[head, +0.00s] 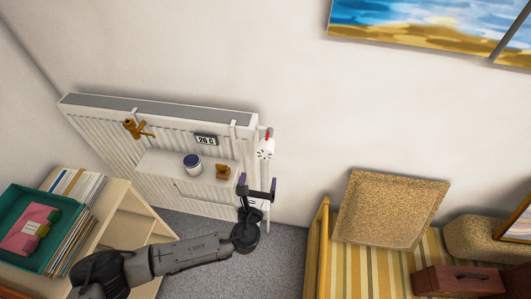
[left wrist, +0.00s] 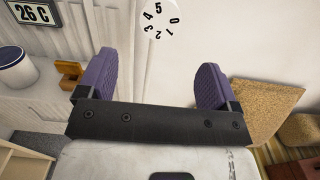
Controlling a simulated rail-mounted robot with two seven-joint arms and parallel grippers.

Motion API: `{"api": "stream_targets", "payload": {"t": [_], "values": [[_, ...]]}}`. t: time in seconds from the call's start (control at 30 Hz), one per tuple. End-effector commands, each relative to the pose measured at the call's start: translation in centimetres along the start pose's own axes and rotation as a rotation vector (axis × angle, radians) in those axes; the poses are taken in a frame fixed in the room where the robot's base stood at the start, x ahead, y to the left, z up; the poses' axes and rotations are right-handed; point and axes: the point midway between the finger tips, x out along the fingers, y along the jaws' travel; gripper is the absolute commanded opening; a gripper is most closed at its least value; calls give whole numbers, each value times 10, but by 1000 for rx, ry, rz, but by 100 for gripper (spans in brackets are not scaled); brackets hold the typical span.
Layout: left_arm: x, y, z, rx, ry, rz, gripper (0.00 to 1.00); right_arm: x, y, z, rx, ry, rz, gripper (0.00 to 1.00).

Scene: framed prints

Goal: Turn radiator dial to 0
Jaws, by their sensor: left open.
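The white radiator (head: 105,118) stands against the back wall. Its white round dial (head: 266,149) is at the radiator's upper right end, with a small red mark just above it. In the left wrist view the dial (left wrist: 160,18) shows numbers 0 to 5 around its face, with 5 near the top. My left gripper (head: 258,187) is open and empty, below the dial and apart from it. In the left wrist view its two purple fingers (left wrist: 158,86) are spread, with the dial beyond and between them. My right gripper is not in view.
A shelf on the radiator holds a blue-lidded white pot (head: 192,164) and a small wooden item (head: 222,172). A display (head: 206,140) reads 26 C. A wooden cabinet (head: 115,205) stands left. A striped bench (head: 375,268) with a cork-like board (head: 391,210) stands right.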

Motion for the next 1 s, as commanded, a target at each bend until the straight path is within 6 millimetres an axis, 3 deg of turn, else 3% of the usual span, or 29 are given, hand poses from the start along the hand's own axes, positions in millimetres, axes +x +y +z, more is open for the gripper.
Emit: {"api": "stream_targets", "payload": {"t": [0.3,0.5,0.73,1.0], "values": [[61,0,1,-3,-2,1,85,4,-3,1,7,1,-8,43],[92,-1,0,-4,-1,0,85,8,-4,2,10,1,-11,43],[112,0,0,-6,0,1,85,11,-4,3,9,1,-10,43],[119,0,0,-7,1,0,85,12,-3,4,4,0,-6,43]]}}
